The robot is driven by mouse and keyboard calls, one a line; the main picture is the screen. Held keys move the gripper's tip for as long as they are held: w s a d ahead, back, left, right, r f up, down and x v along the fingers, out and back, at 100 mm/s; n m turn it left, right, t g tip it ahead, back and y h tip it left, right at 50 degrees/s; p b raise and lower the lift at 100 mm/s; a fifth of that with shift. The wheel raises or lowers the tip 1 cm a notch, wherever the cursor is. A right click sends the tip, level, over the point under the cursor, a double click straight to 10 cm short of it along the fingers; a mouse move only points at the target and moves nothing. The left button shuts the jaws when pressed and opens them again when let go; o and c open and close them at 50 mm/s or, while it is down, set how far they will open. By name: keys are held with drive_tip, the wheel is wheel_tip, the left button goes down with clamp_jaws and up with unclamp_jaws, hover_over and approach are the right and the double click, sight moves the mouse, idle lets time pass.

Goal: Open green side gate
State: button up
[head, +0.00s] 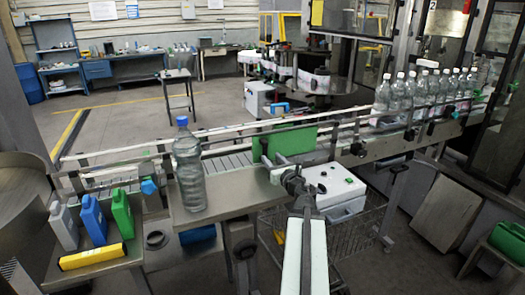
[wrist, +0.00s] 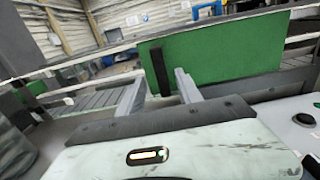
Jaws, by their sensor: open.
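The green side gate (head: 296,141) is a flat upright panel at the near side of the conveyor in the head view. It fills the upper middle of the wrist view (wrist: 235,52). A dark vertical handle (wrist: 160,70) sits near the panel's left edge; it also shows in the head view (head: 264,148). My gripper (head: 273,159) is open in front of the handle. In the wrist view my gripper (wrist: 159,78) has one finger on each side of the handle's lower part, as seen from there. I cannot tell whether either finger touches it.
A large clear bottle with a blue cap (head: 188,165) stands left of the gate. Several clear bottles (head: 425,92) line the conveyor at right. A white control box (head: 330,186) sits close beside my arm. Coloured jugs (head: 93,218) stand at lower left.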

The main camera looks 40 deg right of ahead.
sight(266, 152)
drive_tip(key=x, duration=0.7)
drive_tip(key=shift+w, duration=0.2)
drive_tip(key=shift+s, duration=0.1)
clamp_jaws()
drive_tip(key=shift+f, duration=0.1)
idle(0.8)
